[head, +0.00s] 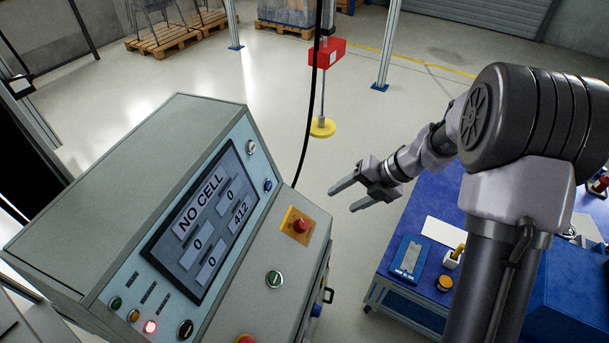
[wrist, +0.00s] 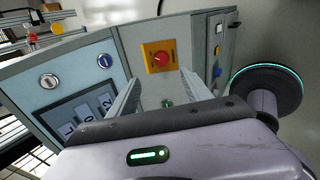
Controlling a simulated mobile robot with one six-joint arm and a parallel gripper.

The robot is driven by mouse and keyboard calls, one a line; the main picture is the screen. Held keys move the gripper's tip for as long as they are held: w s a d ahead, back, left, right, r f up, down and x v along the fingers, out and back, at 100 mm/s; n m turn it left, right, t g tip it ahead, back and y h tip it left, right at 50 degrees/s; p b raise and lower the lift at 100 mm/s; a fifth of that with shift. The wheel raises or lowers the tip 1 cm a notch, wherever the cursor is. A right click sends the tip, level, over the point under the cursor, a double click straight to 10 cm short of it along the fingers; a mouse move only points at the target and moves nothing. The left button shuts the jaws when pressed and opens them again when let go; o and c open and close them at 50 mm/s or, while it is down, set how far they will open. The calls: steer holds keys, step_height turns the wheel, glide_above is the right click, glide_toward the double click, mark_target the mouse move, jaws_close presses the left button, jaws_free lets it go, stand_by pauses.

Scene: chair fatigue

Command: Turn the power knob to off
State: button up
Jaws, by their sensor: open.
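A red knob (head: 301,226) sits on a square yellow-orange plate on the sloped right part of the grey control console (head: 140,150). In the wrist view the red knob (wrist: 159,58) is ahead of the fingers, slightly above the middle of the gap. Its marks are too small to read. My gripper (head: 342,200) is open and empty, up and to the right of the knob in the head view and apart from it. In the wrist view my gripper's fingers (wrist: 160,77) point toward the panel. A black knob (head: 185,329) sits below the screen.
The console screen (head: 203,222) reads "NO CELL". A green button (head: 274,279) and another red control (head: 246,339) are lower on the console. A blue table (head: 425,270) with small items stands right. A black cable (head: 312,100) hangs behind the console.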

steer(key=b, duration=0.2)
glide_toward(304, 225)
steer(key=b+x, duration=0.4)
steer(key=x, duration=0.5)
steer(key=shift+w+b, duration=0.1)
steer(key=shift+b, duration=0.2)
steer(key=shift+d, duration=0.1)
jaws_close()
